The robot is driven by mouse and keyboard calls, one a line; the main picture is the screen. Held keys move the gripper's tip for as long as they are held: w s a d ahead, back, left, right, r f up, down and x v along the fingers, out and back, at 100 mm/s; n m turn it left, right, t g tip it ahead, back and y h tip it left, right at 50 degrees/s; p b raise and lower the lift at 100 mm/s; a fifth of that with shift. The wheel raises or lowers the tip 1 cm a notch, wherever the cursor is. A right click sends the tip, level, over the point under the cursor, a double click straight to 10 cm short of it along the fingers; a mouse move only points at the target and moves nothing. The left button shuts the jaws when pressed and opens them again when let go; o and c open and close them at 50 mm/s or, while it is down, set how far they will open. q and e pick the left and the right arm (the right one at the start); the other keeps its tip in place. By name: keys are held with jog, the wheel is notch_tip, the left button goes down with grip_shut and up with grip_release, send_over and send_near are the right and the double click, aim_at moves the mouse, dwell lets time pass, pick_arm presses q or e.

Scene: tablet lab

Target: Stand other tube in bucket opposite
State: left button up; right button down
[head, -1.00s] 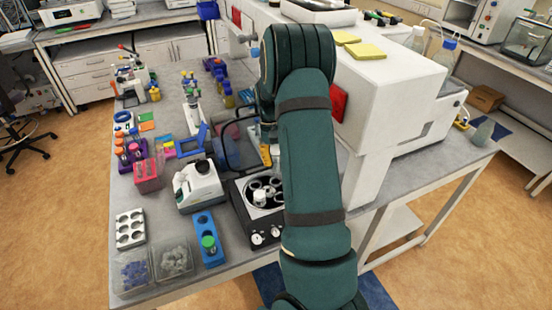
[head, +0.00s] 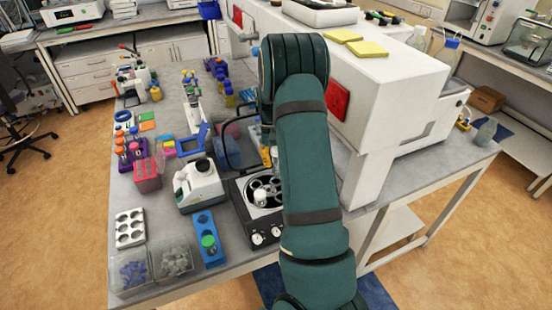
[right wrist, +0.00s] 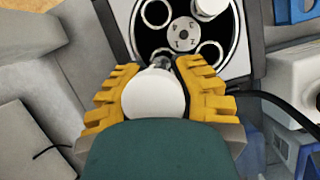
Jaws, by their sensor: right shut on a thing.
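My right gripper, with its yellow fingers, is shut on a tube with a round white cap (right wrist: 154,96) in the right wrist view. The clear lower part of this tube points at the near side of the rotor (right wrist: 183,33); whether its tip is inside a bucket I cannot tell. Another white-capped tube (right wrist: 211,7) stands in a bucket across the rotor. It also shows in the head view (head: 261,197), in the open black centrifuge (head: 242,211). There my arm hides most of my right gripper (head: 266,153). My left gripper is out of view.
A white device (head: 199,186) stands left of the centrifuge. A blue rack (head: 208,251) with a green-capped tube and clear boxes (head: 172,262) are at the front left. The large white machine (head: 380,105) stands close on the right.

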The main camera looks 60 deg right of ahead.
jog(key=shift+f+b, duration=0.4)
jog(key=shift+f, duration=0.7)
jog(key=shift+f, duration=0.15)
jog(key=shift+f, duration=0.35)
jog(key=shift+f+b, duration=0.25)
jog(key=shift+b, duration=0.15)
jog(key=shift+f, duration=0.35)
jog(key=shift+f+b, duration=0.4)
jog(key=shift+b, duration=0.05)
jog(key=shift+f, duration=0.35)
jog(key=shift+s+a+f+b, duration=0.1)
jog(key=shift+f+b, duration=0.4)
jog(key=shift+b, duration=0.05)
